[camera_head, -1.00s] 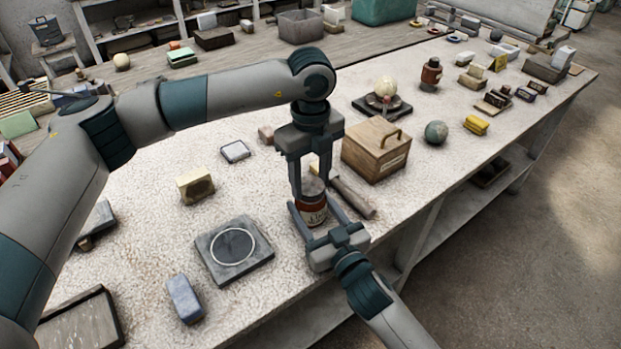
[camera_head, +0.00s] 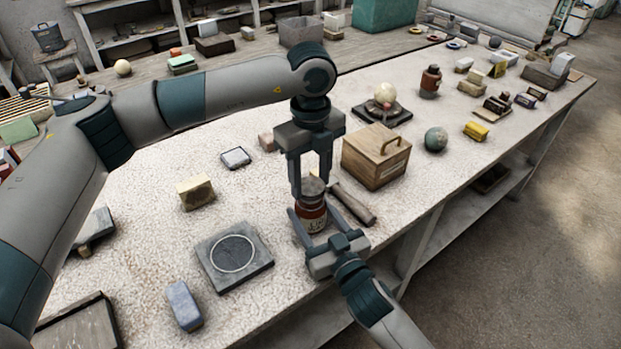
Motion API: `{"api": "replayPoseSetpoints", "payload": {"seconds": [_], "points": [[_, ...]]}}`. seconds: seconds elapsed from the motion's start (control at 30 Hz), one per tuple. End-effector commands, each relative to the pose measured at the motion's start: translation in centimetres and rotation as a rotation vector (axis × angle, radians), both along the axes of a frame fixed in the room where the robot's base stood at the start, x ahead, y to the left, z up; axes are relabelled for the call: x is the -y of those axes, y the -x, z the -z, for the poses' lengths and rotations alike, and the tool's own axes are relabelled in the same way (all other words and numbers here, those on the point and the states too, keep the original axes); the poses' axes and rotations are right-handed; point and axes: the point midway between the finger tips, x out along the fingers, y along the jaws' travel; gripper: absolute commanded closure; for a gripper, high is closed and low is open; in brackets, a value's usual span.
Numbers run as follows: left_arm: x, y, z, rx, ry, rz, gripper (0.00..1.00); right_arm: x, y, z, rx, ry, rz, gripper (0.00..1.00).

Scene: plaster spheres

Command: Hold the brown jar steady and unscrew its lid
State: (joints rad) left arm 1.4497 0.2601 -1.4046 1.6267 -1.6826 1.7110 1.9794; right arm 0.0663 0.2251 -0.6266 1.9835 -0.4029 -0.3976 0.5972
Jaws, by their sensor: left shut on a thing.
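The brown jar (camera_head: 311,218), with a pale label, stands upright near the front edge of the table. Its grey lid (camera_head: 312,187) is on top, between the fingers of my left gripper (camera_head: 312,185). This gripper points straight down from above and is shut on the lid. My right gripper (camera_head: 318,213) comes in low from the front edge, with its fingers on either side of the jar body. Its far finger is partly hidden, so I cannot tell whether it touches the jar. I cannot see a clear gap between lid and jar.
A brown rod-like thing (camera_head: 352,204) lies close to the right of the jar. Behind it stands a wooden box (camera_head: 376,156) with a handle. A dark square plate (camera_head: 234,273) and a blue block (camera_head: 184,305) lie to the left. The table's front edge is close to the jar.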

Motion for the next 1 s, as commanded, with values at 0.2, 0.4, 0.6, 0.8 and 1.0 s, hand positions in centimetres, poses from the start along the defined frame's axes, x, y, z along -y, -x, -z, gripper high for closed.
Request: {"api": "replayPoseSetpoints", "payload": {"seconds": [0.2, 0.4, 0.6, 0.8, 1.0], "points": [[0.0, 0.0, -0.4, 0.001, 0.001, 0.000, 0.81, 0.0, 0.0, 0.1, -0.001, 0.000, 0.000, 1.00], [0.0, 0.0, -2.3, 0.003, 0.002, 0.000, 0.81, 0.0, 0.0, 0.1, -0.001, 0.000, 0.000, 1.00], [0.0, 0.0, -3.8, 0.001, 0.001, 0.000, 0.81, 0.0, 0.0, 0.1, -0.001, 0.000, 0.000, 1.00], [0.0, 0.0, -4.0, 0.000, 0.000, 0.000, 0.81, 0.0, 0.0, 0.1, -0.001, 0.000, 0.000, 1.00], [0.0, 0.0, -4.0, 0.000, 0.000, 0.000, 0.81, 0.0, 0.0, 0.0, -0.001, 0.000, 0.000, 0.23]]}}
